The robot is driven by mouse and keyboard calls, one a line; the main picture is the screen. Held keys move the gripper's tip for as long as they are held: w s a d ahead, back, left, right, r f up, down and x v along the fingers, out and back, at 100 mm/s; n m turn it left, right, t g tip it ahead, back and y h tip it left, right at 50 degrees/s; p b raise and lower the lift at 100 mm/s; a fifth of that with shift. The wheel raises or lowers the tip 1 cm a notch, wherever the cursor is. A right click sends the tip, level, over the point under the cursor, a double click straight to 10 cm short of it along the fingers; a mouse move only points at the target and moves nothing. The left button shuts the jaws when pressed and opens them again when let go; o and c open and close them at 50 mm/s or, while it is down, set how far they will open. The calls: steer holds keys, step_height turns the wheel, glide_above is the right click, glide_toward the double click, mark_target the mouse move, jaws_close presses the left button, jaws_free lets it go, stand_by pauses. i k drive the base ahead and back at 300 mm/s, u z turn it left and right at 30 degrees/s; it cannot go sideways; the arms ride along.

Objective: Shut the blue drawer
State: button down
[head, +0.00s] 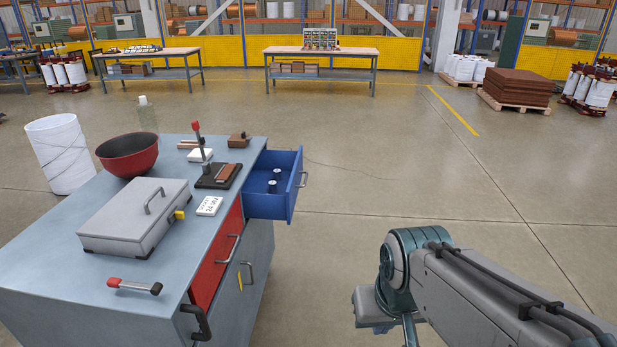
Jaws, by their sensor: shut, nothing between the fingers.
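The blue drawer (265,207) is pulled out from the right side of the grey workbench cabinet, near its far end. Its metal handle (303,179) is on the front panel, facing right. My arm (470,285) comes in from the lower right and bends down at a teal joint, well right of and nearer than the drawer. My gripper cannot be made out; the end of the arm runs out of the picture at the bottom.
A red drawer (215,270) below the worktop appears shut. The worktop (60,240) holds a grey case (135,222), a red bowl (128,155), a red-handled tool (135,286) and a stand (215,174). The floor (400,190) right of the blue drawer is clear.

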mark_target(257, 203)
steer(key=i, duration=1.85)
steer(key=u, duration=0.25)
